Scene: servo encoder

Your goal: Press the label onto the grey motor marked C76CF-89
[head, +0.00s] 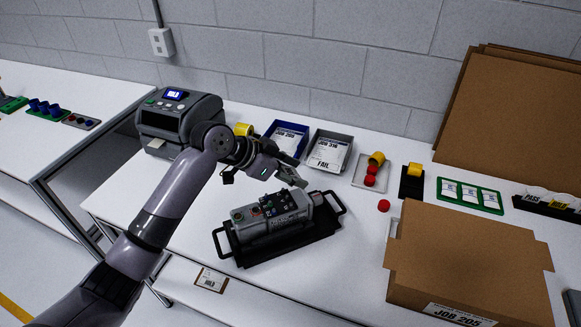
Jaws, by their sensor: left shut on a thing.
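A grey motor (289,228) lies in a black tray (244,255) with a handle at each end, on the white table. The top of the motor carries coloured round parts and a dark block. Its marking is too small to read. My left gripper (297,180) reaches in from the left and is just above the far side of the motor, fingers pointing right and down. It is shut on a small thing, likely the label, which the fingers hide. I cannot tell whether it touches the motor. My right gripper is not in view.
A grey printer (194,120) stands behind my left arm. A blue bin (271,133) and a grey FAIL bin (347,141) stand behind the motor. Red caps (384,205) lie to the right. A cardboard box (470,255) stands at the front right.

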